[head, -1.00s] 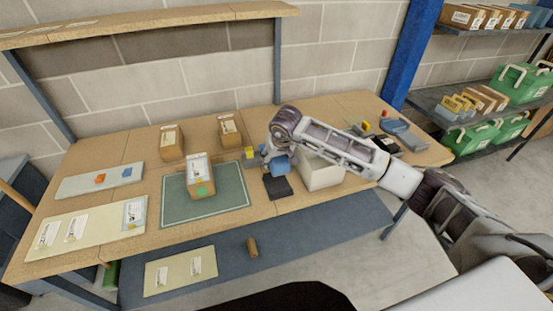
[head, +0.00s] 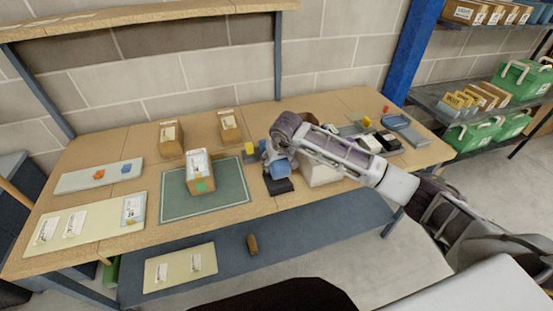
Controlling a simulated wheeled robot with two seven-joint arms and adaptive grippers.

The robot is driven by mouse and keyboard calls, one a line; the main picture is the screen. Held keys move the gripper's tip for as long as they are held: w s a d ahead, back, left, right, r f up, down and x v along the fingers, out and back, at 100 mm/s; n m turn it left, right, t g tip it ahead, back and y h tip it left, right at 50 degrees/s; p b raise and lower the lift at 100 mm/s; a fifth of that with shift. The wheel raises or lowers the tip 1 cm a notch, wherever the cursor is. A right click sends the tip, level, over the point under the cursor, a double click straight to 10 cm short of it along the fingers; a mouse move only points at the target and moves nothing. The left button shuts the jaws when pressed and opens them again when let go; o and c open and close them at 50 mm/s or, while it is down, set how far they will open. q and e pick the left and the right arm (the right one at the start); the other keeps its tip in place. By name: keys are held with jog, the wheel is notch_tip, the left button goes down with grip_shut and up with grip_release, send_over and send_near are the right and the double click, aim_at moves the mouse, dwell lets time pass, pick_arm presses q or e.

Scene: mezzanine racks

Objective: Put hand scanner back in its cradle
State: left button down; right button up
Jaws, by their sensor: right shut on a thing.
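My right gripper (head: 267,154) comes in from the right over the middle of the bench, partly hidden by its own arm. It is shut on a blue thing that appears to be the hand scanner (head: 280,168). The scanner is over the dark, flat block that appears to be the cradle (head: 281,187), covering its far part. I cannot tell whether the two touch. My left gripper is not in view.
A green mat (head: 178,210) with a labelled carton (head: 200,172) lies left of the cradle. A small yellow item (head: 249,148) stands close left of the gripper. A white box (head: 322,174) is close right, partly under my arm. The bench front has bare wood.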

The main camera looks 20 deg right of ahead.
jog(key=shift+f+b, duration=0.3)
jog(key=shift+f, duration=0.8)
jog(key=shift+f+b, duration=0.15)
jog(key=shift+b, duration=0.2)
jog(key=shift+f+b, duration=1.05)
jog(key=shift+f, duration=0.15)
dwell(0.7)
jog(key=o, duration=1.3)
